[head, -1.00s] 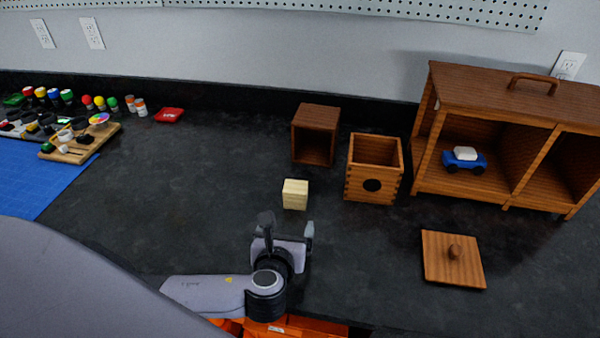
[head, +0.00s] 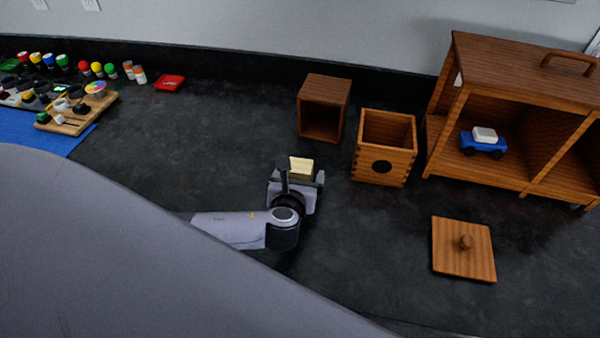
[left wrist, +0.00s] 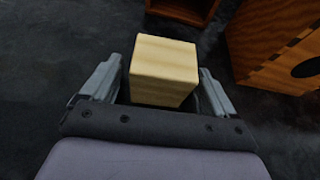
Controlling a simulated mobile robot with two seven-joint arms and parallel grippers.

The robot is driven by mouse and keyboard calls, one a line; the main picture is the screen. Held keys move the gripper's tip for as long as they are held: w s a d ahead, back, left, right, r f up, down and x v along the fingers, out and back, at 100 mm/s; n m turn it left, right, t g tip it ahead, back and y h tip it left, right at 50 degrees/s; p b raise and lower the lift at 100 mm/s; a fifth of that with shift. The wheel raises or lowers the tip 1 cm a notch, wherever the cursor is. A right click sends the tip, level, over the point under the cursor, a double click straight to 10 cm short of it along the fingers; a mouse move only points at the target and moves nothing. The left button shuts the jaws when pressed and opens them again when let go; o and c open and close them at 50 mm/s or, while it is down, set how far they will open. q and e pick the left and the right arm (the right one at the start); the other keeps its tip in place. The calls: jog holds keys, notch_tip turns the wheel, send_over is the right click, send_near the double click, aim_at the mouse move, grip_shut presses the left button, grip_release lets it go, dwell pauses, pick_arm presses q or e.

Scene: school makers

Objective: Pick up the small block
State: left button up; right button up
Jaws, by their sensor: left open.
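The small block (head: 301,168) is a pale wooden cube on the dark countertop. In the head view its lower part is hidden behind my left gripper (head: 304,180). In the left wrist view the block (left wrist: 163,70) sits between the two open fingers of my left gripper (left wrist: 165,88). My right gripper is in neither view.
An open wooden box with a round hole (head: 384,165) stands right of the block, and a dark wooden box (head: 324,105) behind it. A knobbed lid (head: 450,262) lies at the right front. A wooden shelf (head: 505,65) holds a blue toy car (head: 483,147).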

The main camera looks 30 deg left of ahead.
pick_arm(q)
jog(key=shift+w+a+f, duration=0.15)
jog(key=shift+w+f, duration=0.05)
jog(key=shift+w, duration=0.3)
jog(key=c, duration=1.1)
jog(key=shift+r, duration=0.15)
